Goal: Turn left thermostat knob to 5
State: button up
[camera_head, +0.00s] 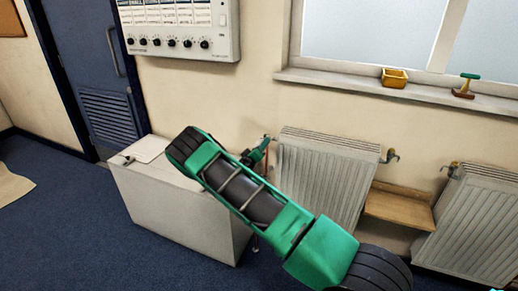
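Two white radiators stand under the window, a left one (325,175) and a right one (478,225). A small valve fitting (390,155) shows at the left radiator's upper right corner, and another (449,168) at the right radiator's upper left corner. My green and black arm crosses the middle of the view. A small green and dark part that looks like my gripper (262,146) is at the left radiator's upper left corner, close to a fitting there. That fitting is mostly hidden, and I cannot tell whether they touch. The finger opening and any knob numbers are too small to read.
A white box-like cabinet (185,212) stands left of the left radiator, partly behind my arm. A wooden shelf (398,205) sits between the radiators. A wall panel (180,30) has several black knobs. The windowsill (340,83) holds a yellow tray (395,78) and a green-handled tool (466,86).

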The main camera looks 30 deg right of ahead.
jog(key=n, duration=0.4)
jog(key=shift+w+n, duration=0.1)
jog(key=shift+n, duration=1.9)
jog(key=o, duration=1.1)
jog(key=shift+f, duration=0.1)
jog(key=shift+c, duration=0.2)
jog(key=v, duration=1)
jog(key=shift+s+a, duration=0.25)
jog(key=shift+a, duration=0.1)
